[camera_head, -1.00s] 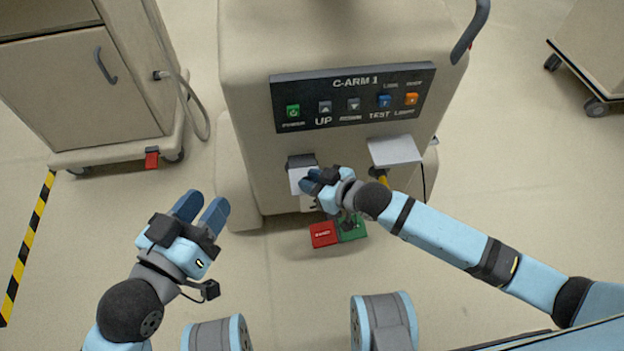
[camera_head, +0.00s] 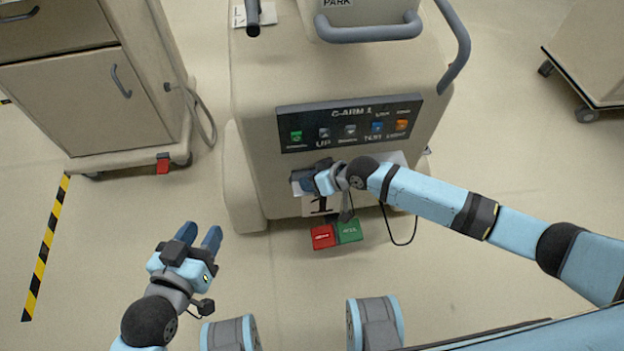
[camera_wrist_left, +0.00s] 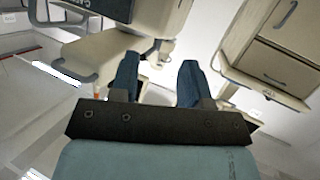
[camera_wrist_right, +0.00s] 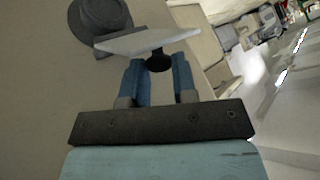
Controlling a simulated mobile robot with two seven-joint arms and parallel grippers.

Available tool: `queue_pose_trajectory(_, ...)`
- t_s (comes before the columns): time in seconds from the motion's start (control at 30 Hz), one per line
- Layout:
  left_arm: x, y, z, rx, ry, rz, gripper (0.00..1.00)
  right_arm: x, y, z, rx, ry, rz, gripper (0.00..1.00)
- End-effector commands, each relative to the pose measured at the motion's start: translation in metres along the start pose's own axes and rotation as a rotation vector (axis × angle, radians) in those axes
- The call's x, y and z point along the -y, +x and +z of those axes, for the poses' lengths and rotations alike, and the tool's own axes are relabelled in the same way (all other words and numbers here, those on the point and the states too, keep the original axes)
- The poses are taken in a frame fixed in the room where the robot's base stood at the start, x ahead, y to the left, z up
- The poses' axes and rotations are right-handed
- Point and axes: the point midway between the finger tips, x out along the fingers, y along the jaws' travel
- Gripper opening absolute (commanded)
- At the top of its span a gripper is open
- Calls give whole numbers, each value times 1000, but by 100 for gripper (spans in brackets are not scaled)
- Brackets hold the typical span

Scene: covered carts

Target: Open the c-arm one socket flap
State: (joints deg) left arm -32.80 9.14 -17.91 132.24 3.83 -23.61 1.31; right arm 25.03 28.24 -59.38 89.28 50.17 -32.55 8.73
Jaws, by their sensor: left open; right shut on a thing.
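The C-arm 1 cart (camera_head: 250,155) stands ahead with its labelled button panel (camera_head: 350,122). The left pale socket flap (camera_head: 297,188) is on its front below the panel, mostly hidden by my right gripper (camera_head: 310,180). In the right wrist view the pale flap (camera_wrist_right: 145,40) stands out from the cart face, with a round grey socket part (camera_wrist_right: 100,15) behind it. My right gripper is shut on the flap's dark knob (camera_wrist_right: 158,61). My left gripper (camera_head: 199,235) is open and empty in front of the cart, lower left.
A second pale flap (camera_head: 395,158) is partly behind my right arm. Red (camera_head: 322,237) and green (camera_head: 349,232) pedals lie below the cart front, and a black cable (camera_head: 402,243) hangs nearby. A drawer cart (camera_head: 75,95) stands left; floor between is clear.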

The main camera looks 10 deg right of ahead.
Motion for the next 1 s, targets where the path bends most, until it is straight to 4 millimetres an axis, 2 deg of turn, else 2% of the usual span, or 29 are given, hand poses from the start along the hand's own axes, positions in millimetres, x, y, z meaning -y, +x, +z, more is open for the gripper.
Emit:
queue_pose_trajectory(0.3, 6, -4, 13, 68, 5, -21, 43, -3, 0, -8, 70, 65, -27, 0)
queue_pose_trajectory(0.77, 7, -4, 15, 74, 7, -23, 43, -4, 0, -8, 78, 73, -30, 0)
queue_pose_trajectory(0.8, 7, -4, 15, 74, 7, -23, 43, -4, 0, -8, 78, 73, -30, 33)
queue_pose_trajectory(0.87, 7, -4, 15, 74, 7, -23, 43, -4, 0, -8, 78, 73, -30, 47)
queue_pose_trajectory(1.0, 7, -4, 15, 74, 6, -23, 43, -4, 0, -8, 78, 72, -30, 49)
